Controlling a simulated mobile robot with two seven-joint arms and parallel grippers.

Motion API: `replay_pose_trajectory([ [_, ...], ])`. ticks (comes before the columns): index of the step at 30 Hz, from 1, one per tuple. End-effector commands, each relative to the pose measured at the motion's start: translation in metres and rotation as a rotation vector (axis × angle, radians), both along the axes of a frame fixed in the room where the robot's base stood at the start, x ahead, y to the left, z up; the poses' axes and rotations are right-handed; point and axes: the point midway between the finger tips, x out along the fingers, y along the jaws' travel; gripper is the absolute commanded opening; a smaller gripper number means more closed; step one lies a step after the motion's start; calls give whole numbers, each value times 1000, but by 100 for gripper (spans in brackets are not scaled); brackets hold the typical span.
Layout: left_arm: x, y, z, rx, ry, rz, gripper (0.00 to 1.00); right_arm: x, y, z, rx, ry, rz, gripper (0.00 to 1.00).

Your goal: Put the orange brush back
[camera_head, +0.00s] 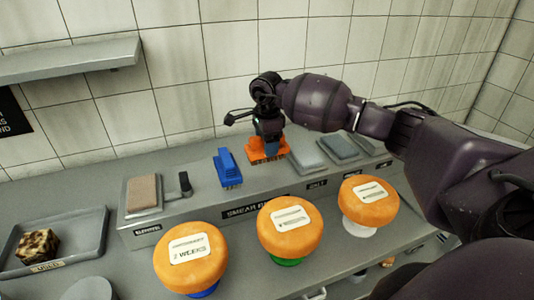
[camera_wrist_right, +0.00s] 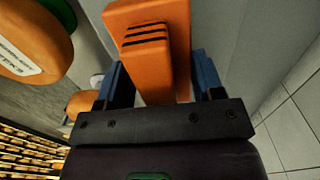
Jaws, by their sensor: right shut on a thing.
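The orange brush (camera_head: 266,156) is held in my right gripper (camera_head: 268,137), low at the raised grey ledge (camera_head: 204,206), between the blue brush and the grey pads. I cannot tell whether it touches the ledge. In the right wrist view the orange brush (camera_wrist_right: 152,52), with black stripes on its block, sits between the two blue fingers. The blue brush (camera_head: 228,168) stands on the ledge to the left of it. My left gripper is not in view.
Three orange cheese wheels (camera_head: 190,262) (camera_head: 290,227) (camera_head: 368,201) stand on coloured supports before the ledge. A brown pad (camera_head: 143,194) and grey pads (camera_head: 307,154) (camera_head: 338,147) lie on the ledge. A tray (camera_head: 88,235) with a dark mottled block is at left. A shelf (camera_head: 70,60) juts from the tiled wall.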

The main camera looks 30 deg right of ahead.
Motion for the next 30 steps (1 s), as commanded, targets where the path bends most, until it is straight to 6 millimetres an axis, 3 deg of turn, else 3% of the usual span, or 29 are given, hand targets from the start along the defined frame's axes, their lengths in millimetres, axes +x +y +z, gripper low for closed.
replay_pose_trajectory([
  [9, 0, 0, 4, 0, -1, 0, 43, 0, 0, -37, 2, 1, -1, 39],
  [21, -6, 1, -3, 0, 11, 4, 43, 0, 0, -43, 0, 0, 0, 39],
  [22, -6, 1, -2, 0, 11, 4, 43, 0, 0, -42, 0, 0, 0, 66],
  [24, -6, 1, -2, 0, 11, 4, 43, 0, 0, -42, 0, 0, 0, 77],
  [26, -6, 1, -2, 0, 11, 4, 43, 0, 0, -42, 0, 0, 0, 86],
  [30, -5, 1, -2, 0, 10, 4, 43, 0, 0, -42, 0, 0, 0, 87],
])
